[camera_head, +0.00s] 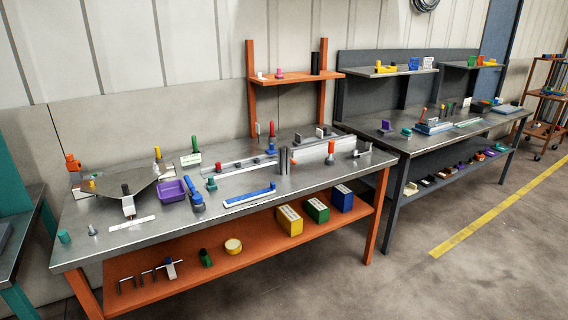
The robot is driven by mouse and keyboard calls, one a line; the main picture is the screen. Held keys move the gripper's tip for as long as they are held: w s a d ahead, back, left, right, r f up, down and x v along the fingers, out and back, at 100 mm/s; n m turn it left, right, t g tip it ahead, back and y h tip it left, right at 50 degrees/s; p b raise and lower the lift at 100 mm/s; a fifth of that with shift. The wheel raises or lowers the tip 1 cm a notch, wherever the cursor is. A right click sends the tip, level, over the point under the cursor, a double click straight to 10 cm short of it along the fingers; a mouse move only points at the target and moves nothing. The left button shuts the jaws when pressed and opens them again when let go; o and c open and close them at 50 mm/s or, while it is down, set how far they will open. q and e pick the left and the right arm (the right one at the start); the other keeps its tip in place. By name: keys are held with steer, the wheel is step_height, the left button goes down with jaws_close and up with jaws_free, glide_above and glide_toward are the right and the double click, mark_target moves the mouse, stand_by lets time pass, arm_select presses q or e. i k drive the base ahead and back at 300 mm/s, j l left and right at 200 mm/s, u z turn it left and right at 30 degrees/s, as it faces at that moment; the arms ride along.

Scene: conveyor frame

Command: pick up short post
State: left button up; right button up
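Neither of my grippers shows in the head view. No object is clearly identifiable as the short post. Several small upright pieces stand on the steel-topped workbench (245,225). A small teal cylinder (64,237) stands at the front left corner. A black upright cylinder (316,63) stands on the small orange shelf (283,78) above the bench. At this size I cannot tell which of these is the post.
A purple tray (172,192) and a blue-handled tool (194,192) sit mid-bench. Yellow (289,220), green (317,210) and blue (341,198) boxes stand on the orange lower shelf. A dark second bench (440,127) stands at right. Floor in front is clear, with a yellow line (500,208).

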mark_target(285, 150)
steer(key=i+z, duration=0.15)
steer(key=i, duration=1.05)
